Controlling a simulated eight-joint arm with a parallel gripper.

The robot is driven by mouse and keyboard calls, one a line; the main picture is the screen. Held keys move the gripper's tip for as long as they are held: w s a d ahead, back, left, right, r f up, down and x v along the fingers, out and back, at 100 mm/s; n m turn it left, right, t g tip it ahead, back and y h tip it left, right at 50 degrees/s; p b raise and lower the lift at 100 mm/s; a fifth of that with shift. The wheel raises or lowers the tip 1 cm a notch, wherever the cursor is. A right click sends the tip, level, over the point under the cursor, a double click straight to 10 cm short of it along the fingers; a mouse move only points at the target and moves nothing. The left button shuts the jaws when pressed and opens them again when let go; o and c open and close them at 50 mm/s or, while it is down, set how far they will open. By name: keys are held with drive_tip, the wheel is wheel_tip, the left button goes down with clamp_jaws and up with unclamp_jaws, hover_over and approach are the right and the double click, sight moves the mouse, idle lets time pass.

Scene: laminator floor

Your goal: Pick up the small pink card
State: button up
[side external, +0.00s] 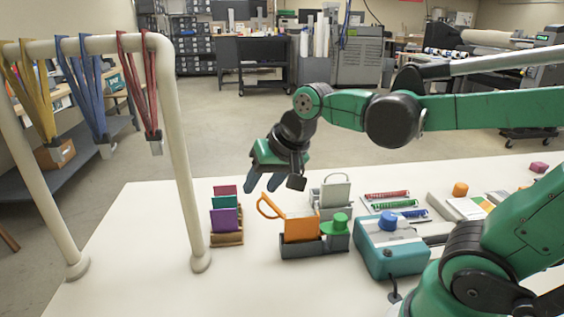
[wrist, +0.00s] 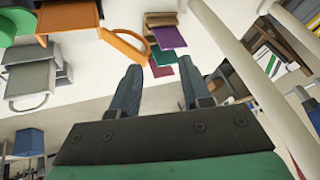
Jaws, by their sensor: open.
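The small pink card (side external: 225,190) stands at the back of a brown wooden card holder, behind a teal card (side external: 224,203) and a purple card (side external: 224,220). Its lower part is hidden in the side view.
The wooden holder (side external: 228,240) stands near a beige rail post (side external: 187,170) hung with lanyards. To its right are an orange-handled item (side external: 300,228) in a grey tray, a grey handled item (side external: 335,194) and a teal machine (side external: 390,250).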

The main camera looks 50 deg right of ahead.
drive_tip(key=w+d+f+m+g, duration=0.1)
drive_tip(key=w+d+f+m, duration=0.1)
drive_tip(key=w+m, duration=0.3)
drive_tip(key=w+d+f+m+g+y, duration=0.1)
drive_tip(key=w+d+f+m, duration=0.1)
drive_tip(key=w+m, duration=0.3)
drive_tip(key=w+d+f+m+g, duration=0.1)
drive_tip(key=w+d+f+m, duration=0.1)
drive_tip(key=w+m, duration=0.4)
drive_tip(key=shift+d+f+m+g+y, duration=0.1)
drive_tip(key=shift+f+m+g+y, duration=0.1)
drive_tip(key=shift+m, duration=0.85)
drive_tip(key=shift+d+f+m+g+y, duration=0.1)
drive_tip(key=shift+f+m+y, duration=0.1)
drive_tip(key=shift+m, duration=0.85)
drive_tip(key=shift+w+d+f+m, duration=0.1)
drive_tip(key=shift+w+f+m, duration=0.1)
drive_tip(key=shift+f+m, duration=0.35)
drive_tip(key=shift+x, duration=2.7)
clamp_jaws()
